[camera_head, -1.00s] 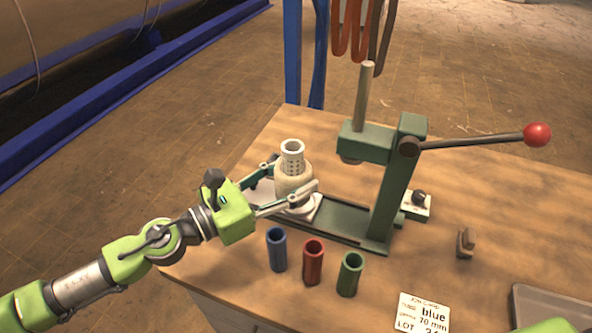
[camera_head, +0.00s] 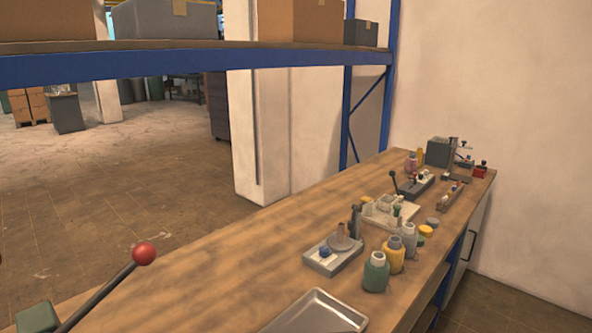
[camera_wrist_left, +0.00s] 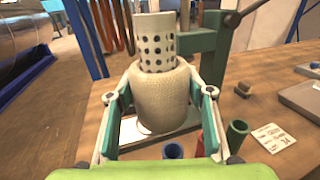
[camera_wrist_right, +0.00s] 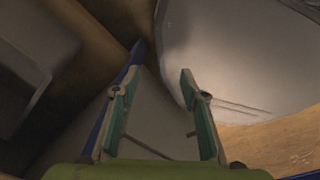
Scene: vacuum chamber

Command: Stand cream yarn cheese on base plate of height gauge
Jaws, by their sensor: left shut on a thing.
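The cream yarn cheese (camera_wrist_left: 160,97), wound on a white perforated tube, is upright in the left wrist view. My left gripper (camera_wrist_left: 160,93) is shut on it, with a finger on each side. A white plate (camera_wrist_left: 128,135) lies below it beside the green press; I cannot tell whether they touch. My right gripper (camera_wrist_right: 162,60) is open with nothing between its fingers. Neither gripper shows in the head view. A grey-based device with a round disc and post (camera_head: 333,258) stands on the bench; I cannot tell whether it is the height gauge.
The press lever's red ball (camera_head: 144,254) is at lower left in the head view. A metal tray (camera_head: 318,312) lies at the front. Several more devices line the far bench. Open bench top (camera_head: 235,265) lies left of the device.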

